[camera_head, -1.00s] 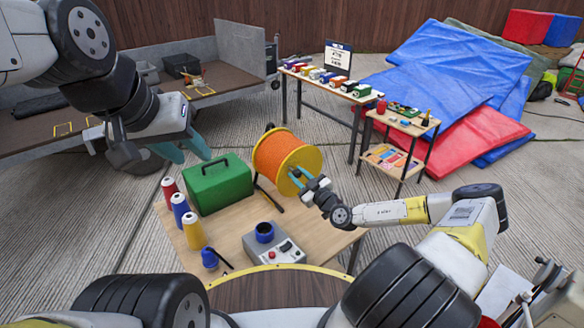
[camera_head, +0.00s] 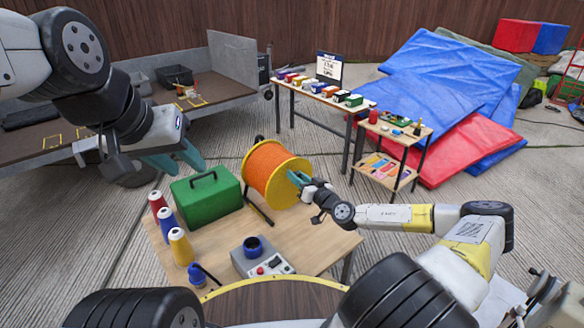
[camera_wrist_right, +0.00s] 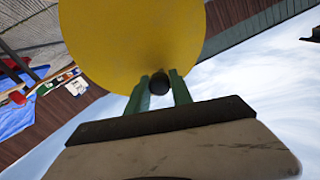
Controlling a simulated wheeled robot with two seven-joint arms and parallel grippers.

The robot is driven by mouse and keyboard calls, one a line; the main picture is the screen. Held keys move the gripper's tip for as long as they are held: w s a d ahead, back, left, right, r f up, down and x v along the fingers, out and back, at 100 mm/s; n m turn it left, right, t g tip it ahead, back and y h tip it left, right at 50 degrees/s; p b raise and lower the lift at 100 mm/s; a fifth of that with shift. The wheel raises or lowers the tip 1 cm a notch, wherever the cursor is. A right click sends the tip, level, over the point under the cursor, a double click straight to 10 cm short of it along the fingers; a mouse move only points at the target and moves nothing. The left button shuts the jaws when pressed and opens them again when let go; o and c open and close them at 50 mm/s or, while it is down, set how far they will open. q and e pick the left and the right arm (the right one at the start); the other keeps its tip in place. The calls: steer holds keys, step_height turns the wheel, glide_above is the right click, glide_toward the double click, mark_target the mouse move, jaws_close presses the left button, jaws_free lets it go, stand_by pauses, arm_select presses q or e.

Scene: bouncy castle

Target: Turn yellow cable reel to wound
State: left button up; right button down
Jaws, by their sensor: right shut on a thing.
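The yellow cable reel (camera_head: 276,173), wound with orange cable, stands on a dark stand on the wooden table (camera_head: 310,240). My right gripper (camera_head: 298,180) is at the reel's right face. In the right wrist view its teal fingers (camera_wrist_right: 160,88) are shut on a dark round knob, the reel's handle (camera_wrist_right: 160,82), in front of the yellow disc (camera_wrist_right: 130,40). My left gripper (camera_head: 180,162) is open and empty, in the air left of the reel and above the green box.
A green toolbox (camera_head: 205,195) is left of the reel. Several thread cones (camera_head: 167,222) and a grey control box with a blue cup (camera_head: 262,262) stand nearer on the table. A long table of coloured boxes (camera_head: 320,92) and a small shelf (camera_head: 390,150) are behind.

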steer(key=shift+d+f, duration=0.1)
steer(key=shift+d, duration=0.1)
stand_by(0.3)
steer(key=c, duration=1.1)
jaws_free()
steer(key=shift+c, duration=0.2)
steer(key=v, duration=0.7)
steer(key=shift+s+d, duration=0.15)
steer(key=shift+s, duration=0.15)
